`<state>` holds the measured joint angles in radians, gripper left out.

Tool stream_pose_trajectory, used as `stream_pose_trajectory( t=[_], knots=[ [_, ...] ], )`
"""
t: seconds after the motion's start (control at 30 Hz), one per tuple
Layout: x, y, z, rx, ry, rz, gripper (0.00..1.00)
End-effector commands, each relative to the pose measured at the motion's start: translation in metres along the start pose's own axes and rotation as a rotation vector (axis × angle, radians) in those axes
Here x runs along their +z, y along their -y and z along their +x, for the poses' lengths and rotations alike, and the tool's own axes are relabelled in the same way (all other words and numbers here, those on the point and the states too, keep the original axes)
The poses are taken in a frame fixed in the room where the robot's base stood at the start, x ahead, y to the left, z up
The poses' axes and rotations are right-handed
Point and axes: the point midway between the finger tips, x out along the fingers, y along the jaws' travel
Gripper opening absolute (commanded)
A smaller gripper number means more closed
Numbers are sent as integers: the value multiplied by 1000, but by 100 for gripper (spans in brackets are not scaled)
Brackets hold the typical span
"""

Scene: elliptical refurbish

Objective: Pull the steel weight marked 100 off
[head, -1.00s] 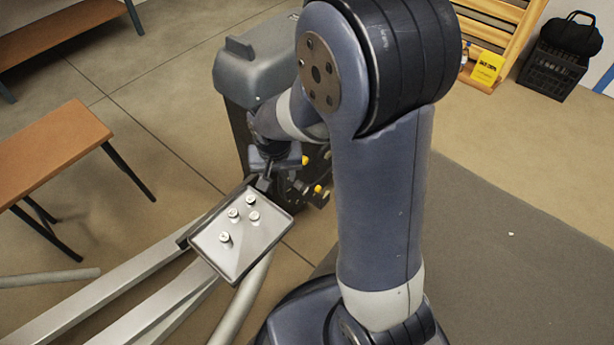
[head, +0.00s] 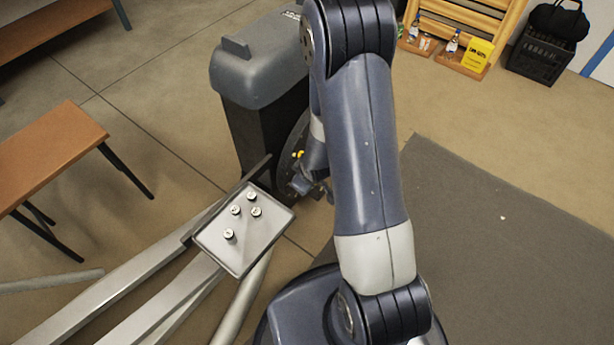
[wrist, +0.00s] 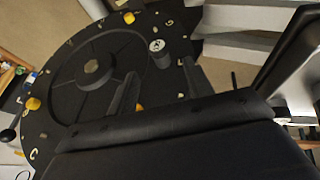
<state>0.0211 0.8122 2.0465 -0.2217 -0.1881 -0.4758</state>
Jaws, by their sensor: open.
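In the wrist view, a small steel cylinder weight (wrist: 158,54) with a pale marked top stands out from a dark round disc (wrist: 62,108). Its marking is too small to read. My gripper (wrist: 159,72) is open, with one finger on each side just short of the weight; I cannot tell whether either touches it. In the head view my gripper is mostly hidden behind my arm, beside the disc (head: 285,182). Several similar small weights lie on a grey tray (head: 262,257); their marks are not legible.
The disc carries yellow knobs (wrist: 33,103) and pale letters. A grey machine housing (head: 262,62) stands behind it. Pale rails (head: 120,292) run to the lower left. A wooden bench (head: 45,150) stands at left. A dark mat (head: 490,240) lies clear at right.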

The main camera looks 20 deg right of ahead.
Motion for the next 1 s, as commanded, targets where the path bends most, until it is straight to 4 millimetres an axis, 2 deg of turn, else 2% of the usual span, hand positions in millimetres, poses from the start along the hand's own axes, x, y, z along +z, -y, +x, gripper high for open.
stream_pose_trajectory(
  t=[0.03,0.2,0.4,0.77,1.0],
  knots=[
    [2,2,13,-1,1,0,49],
    [1,1,40,-1,1,1,49],
    [1,0,57,0,1,1,49],
    [0,0,60,1,1,2,48],
    [0,0,60,1,1,2,28]
  ],
)
